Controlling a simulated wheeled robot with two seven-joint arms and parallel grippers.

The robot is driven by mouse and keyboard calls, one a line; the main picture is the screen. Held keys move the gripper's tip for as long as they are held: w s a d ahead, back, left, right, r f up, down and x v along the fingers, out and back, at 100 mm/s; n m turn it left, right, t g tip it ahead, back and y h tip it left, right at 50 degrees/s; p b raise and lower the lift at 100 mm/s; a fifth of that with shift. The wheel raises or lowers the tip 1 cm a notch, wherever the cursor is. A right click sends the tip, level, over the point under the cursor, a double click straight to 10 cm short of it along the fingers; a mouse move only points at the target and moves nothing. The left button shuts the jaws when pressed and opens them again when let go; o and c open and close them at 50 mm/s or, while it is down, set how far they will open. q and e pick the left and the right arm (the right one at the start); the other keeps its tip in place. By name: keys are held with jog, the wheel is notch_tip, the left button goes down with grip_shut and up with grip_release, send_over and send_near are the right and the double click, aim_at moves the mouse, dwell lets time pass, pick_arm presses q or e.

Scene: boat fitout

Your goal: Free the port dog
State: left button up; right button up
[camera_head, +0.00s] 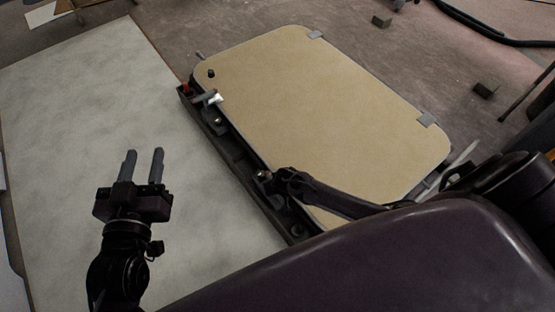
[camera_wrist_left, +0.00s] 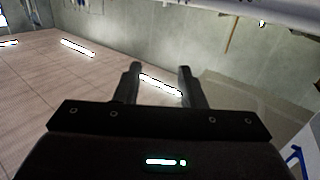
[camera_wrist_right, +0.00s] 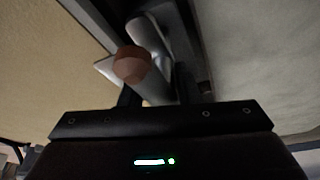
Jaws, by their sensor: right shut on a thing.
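A tan hatch lid (camera_head: 330,110) with rounded corners lies in a dark frame (camera_head: 232,150). Along its left edge, the far dog (camera_head: 213,98) shows a pale metal part, with an orange-red piece beside it. My right gripper (camera_head: 275,177) is at the nearer part of the same edge, shut on the near dog's handle. In the right wrist view a reddish-brown knob (camera_wrist_right: 132,65) and a grey metal lever are at the fingers; the exact grip is partly hidden. I cannot tell which dog is port. My left gripper (camera_head: 142,160) is open and empty, over the pale panel left of the hatch.
The pale panel (camera_head: 90,110) is broad and clear. Grey tabs (camera_head: 315,34) sit on the lid's far edge. Small dark blocks (camera_head: 484,90) lie on the floor beyond, and a dark hose (camera_head: 480,25) runs at the upper right. My own arm covers the lower right.

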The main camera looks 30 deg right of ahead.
pick_arm(q)
jog(key=shift+s+f+g+y, duration=0.2)
jog(key=shift+f+g, duration=0.35)
jog(key=shift+f, duration=0.45)
jog(key=shift+s+f+g+y, duration=0.1)
jog(key=shift+s+f+g, duration=0.2)
jog(key=shift+f+g, duration=0.5)
pick_arm(e)
jog(key=shift+o, duration=0.2)
jog(key=shift+w+d+r+m, duration=0.2)
jog(key=shift+d+m, duration=0.15)
jog(key=shift+m, duration=0.15)
pick_arm(q)
jog(key=shift+f+t, duration=0.2)
jog(key=shift+t, duration=0.05)
pick_arm(e)
jog(key=o, duration=0.9)
jog(key=shift+a+f, duration=0.1)
jog(key=shift+a, duration=0.1)
